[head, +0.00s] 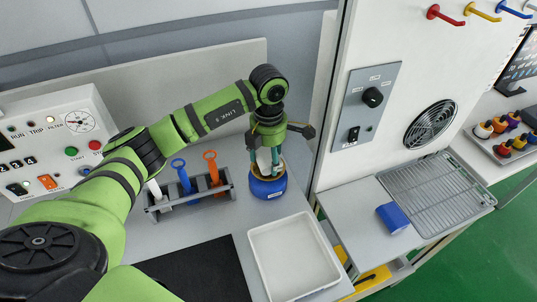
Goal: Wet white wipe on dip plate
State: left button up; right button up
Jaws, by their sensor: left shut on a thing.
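The dip plate is a tan dish (255,171) on top of a round blue can (268,188), standing upright on the bench right of the tool rack. My left gripper (267,164) points straight down over the dish and is shut on the white wipe (263,158). The wipe is a small white patch between the fingers, at or just above the dish. The fingers partly hide it, and I cannot tell whether it touches the dish. My right gripper is not in view.
A grey rack (190,206) with white, blue and orange tools stands left of the can. A white tray (252,262) and a black mat (195,272) lie in front. A white panel (335,130) rises right of the can.

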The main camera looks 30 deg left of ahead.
aim_at(269, 157)
pick_arm(q)
jog(key=shift+f+b, duration=0.5)
jog(key=shift+f, duration=0.1)
dwell(0.8)
jog(key=shift+f+b, duration=0.45)
jog(key=shift+f, duration=0.05)
dwell(0.4)
dwell(0.8)
jog(key=shift+r+p, duration=2.15)
jog(key=shift+r, duration=1.4)
